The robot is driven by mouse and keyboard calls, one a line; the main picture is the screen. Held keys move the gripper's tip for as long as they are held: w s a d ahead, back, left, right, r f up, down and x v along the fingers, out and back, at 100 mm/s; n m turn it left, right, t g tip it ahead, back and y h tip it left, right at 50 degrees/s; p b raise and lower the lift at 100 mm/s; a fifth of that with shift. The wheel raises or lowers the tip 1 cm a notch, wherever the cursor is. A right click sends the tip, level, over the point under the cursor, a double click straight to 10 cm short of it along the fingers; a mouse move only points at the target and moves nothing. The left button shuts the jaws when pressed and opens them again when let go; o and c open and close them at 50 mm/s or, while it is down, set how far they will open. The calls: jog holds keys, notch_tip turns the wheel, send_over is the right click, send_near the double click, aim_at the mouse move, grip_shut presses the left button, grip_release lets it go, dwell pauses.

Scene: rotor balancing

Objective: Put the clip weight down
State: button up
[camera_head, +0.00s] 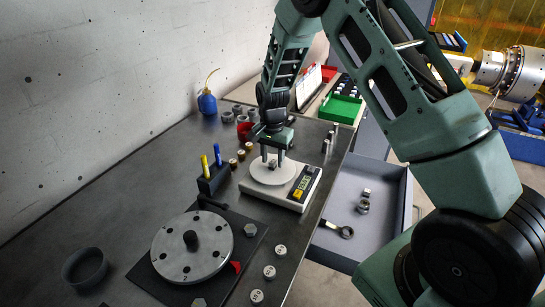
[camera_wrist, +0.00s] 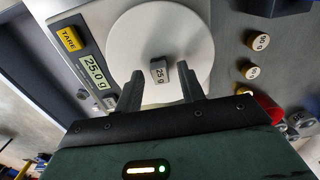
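The clip weight (camera_wrist: 159,73), a small grey block marked 25 g, rests on the round white pan (camera_wrist: 190,42) of the scale (camera_head: 299,194). The scale's display (camera_wrist: 94,70) reads 25.0 g. My gripper (camera_wrist: 161,86) is open, with one finger on each side of the weight and a visible gap to both. In the head view my gripper (camera_head: 272,160) is low over the pan, and the weight is hard to make out between the fingers.
A rotor disc (camera_head: 192,247) on a dark plate stands at the front. A pen block (camera_head: 213,179) and brass weights (camera_head: 241,155) are left of the scale. Several labelled weights (camera_head: 269,271) lie near the front edge. An open drawer (camera_head: 345,205) is at the right.

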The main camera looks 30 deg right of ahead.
aim_at(272, 161)
notch_tip(272, 161, up, 12)
jog(key=b, duration=0.2)
jog(key=s+a+r+n+y, duration=0.1)
jog(key=s+a+r+n, duration=0.1)
jog(key=s+a+n, duration=0.5)
jog(key=s+a+r+n, duration=0.2)
jog(key=s+a+n, duration=0.1)
jog(key=s+a, duration=0.85)
jog(key=s+a+n, duration=0.2)
jog(key=s+n, duration=0.7)
jog(key=s, duration=0.7)
jog(key=shift+a+f, duration=0.3)
jog(key=shift+f, duration=0.05)
